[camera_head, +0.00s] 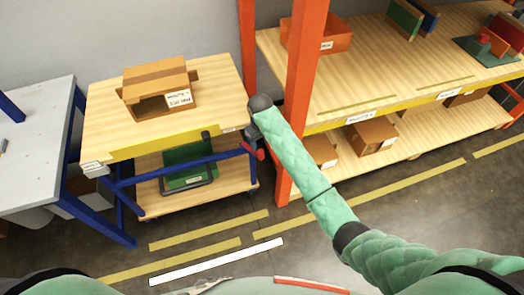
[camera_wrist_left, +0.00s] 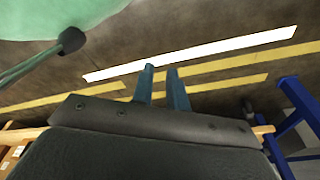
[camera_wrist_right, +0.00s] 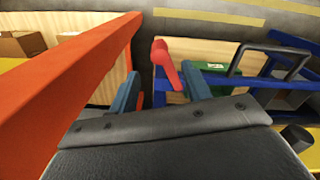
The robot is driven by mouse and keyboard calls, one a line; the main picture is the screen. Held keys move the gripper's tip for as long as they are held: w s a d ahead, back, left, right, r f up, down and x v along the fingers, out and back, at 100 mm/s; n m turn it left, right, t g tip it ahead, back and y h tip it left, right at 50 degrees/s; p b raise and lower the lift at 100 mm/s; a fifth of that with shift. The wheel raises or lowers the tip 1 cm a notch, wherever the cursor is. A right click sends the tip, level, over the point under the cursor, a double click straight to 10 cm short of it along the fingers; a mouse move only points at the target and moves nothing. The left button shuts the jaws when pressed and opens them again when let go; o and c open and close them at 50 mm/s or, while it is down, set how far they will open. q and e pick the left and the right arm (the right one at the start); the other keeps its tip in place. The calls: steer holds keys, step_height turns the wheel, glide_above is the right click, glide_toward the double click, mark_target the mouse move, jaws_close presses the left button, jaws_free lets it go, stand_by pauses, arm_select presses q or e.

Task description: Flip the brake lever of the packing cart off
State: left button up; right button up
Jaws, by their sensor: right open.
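The packing cart (camera_head: 215,87) has a pale wooden top and a blue frame, and stands left of the orange rack post. Its red brake lever (camera_head: 260,151) is at the right end of the frame. My right gripper (camera_head: 250,137) points down beside the lever, mostly hidden by my wrist. In the right wrist view the red lever (camera_wrist_right: 166,62) shows in the gap between the open, empty fingers, not visibly touched; its depth relative to the fingertips is unclear. My left gripper (camera_wrist_left: 160,72) is partly open and empty, over the floor, and outside the head view.
An orange post (camera_head: 302,85) stands close to the right arm and fills the left of the right wrist view (camera_wrist_right: 75,90). A cardboard box (camera_head: 160,88) sits on the cart top. A green crate (camera_head: 188,166) is below. A grey table (camera_head: 40,140) stands left.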

mark_target(261, 151)
step_height(261, 151, down, 7)
steer(key=shift+f+p, duration=0.15)
steer(key=shift+p, duration=0.9)
arm_select(q)
steer(key=s, duration=0.1)
steer(key=s+a+f, duration=0.1)
steer(key=s, duration=0.1)
steer(key=s+f, duration=0.1)
steer(key=shift+s+a, duration=0.15)
steer(key=shift+s, duration=0.05)
arm_select(e)
jaws_close()
